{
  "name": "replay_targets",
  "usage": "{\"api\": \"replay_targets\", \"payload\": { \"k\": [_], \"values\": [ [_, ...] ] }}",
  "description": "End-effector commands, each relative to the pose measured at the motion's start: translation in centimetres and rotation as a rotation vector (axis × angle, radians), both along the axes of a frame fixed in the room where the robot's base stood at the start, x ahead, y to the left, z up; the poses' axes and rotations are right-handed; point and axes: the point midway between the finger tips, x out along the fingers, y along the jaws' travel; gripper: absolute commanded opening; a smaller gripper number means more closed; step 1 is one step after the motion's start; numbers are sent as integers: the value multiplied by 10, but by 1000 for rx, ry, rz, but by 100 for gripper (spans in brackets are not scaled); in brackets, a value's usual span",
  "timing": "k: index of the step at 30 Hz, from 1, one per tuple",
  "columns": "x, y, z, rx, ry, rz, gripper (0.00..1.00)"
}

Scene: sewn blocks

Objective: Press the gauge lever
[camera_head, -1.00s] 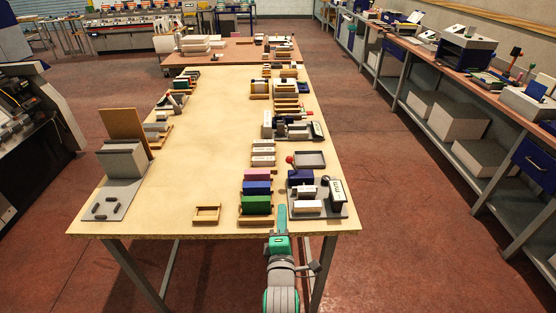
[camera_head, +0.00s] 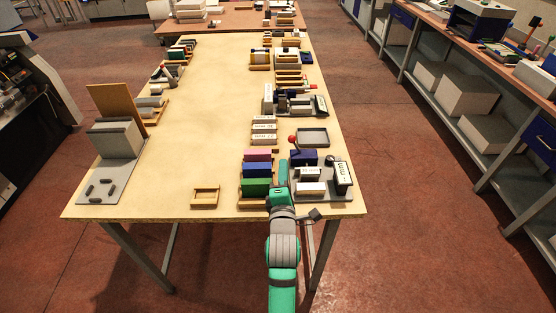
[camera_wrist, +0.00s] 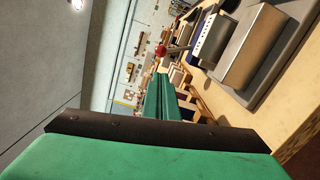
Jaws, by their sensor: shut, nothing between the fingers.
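The gauge device with a grey base (camera_head: 318,197), a dark blue block (camera_head: 303,157) and white blocks stands at the near right of the wooden table. A lever with a red ball knob (camera_head: 292,139) sticks up at its back left. In the wrist view the red knob (camera_wrist: 160,50) shows just beyond my fingertips, on a dark rod. My green gripper (camera_head: 283,165) is along the left side of the gauge base, a little nearer than the knob. Its two fingers show together and empty in the wrist view (camera_wrist: 160,78). I cannot tell whether they touch anything.
A wooden rack with pink, blue and green blocks (camera_head: 256,187) stands close left of my gripper. A small empty wooden tray (camera_head: 205,197) lies further left. A grey tray (camera_head: 313,137) lies behind the gauge. The table's middle (camera_head: 205,120) is clear.

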Motion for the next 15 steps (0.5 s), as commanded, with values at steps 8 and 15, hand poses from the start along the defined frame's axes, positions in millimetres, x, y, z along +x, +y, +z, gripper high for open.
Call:
{"api": "replay_targets", "payload": {
  "k": [8, 15],
  "values": [
    [47, 6, 2, 0, -2, 12, 0],
    [79, 6, 2, 1, -2, 15, 0]
  ]
}}
